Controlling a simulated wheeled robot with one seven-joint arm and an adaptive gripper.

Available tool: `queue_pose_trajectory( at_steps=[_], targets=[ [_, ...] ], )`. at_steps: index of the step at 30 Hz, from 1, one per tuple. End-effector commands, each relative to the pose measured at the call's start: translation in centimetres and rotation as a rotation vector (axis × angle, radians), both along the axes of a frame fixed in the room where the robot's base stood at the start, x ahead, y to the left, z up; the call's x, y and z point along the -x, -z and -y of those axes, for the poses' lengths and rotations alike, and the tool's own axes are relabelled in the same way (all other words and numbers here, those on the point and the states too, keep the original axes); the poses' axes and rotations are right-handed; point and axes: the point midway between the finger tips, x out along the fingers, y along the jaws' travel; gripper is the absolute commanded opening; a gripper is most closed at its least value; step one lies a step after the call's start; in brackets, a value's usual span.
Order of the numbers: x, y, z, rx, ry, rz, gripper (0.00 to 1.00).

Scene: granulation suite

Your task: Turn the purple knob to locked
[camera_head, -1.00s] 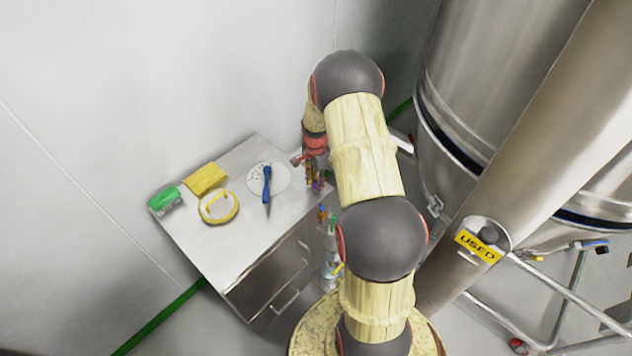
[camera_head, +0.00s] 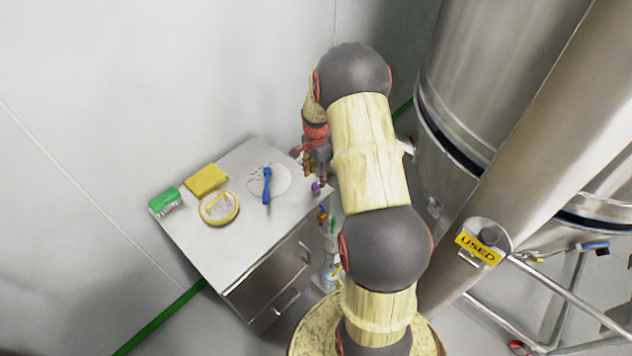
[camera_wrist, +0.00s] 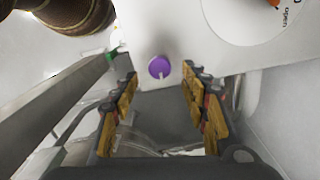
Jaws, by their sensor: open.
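The purple knob (camera_wrist: 159,68) is round, with a pale pointer mark on its lower edge, and sits on the light surface near its edge in the wrist view. It also shows in the head view as a small purple spot (camera_head: 316,187) just below my gripper. My gripper (camera_wrist: 160,83) is open, its two fingers on either side of the knob in the picture, with nothing between them. The knob looks apart from both fingers. In the head view my gripper (camera_head: 316,172) is over the cabinet's right corner, partly hidden by my arm. No locked label can be read.
The cabinet top (camera_head: 240,245) carries a white dial disc (camera_head: 283,180) with a blue handle (camera_head: 267,186), a yellow block (camera_head: 206,180), a green brush (camera_head: 165,202) and a round yellow-rimmed container (camera_head: 219,209). Bottles stand beside the cabinet. A steel vessel (camera_head: 480,90) stands right.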

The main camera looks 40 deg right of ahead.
Motion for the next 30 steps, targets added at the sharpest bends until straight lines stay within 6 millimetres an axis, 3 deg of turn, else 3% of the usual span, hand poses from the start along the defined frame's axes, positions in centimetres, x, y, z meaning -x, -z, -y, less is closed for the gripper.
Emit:
queue_pose_trajectory(
  at_steps=[6,12,30],
  targets=[
    [-0.1,-4.6,0.0,0.001,0.0,0.002,0.45],
    [0.0,-7.0,0.0,0.0,0.0,0.0,0.45],
    [0.0,-7.7,0.0,0.0,0.0,0.0,0.45]
  ],
)
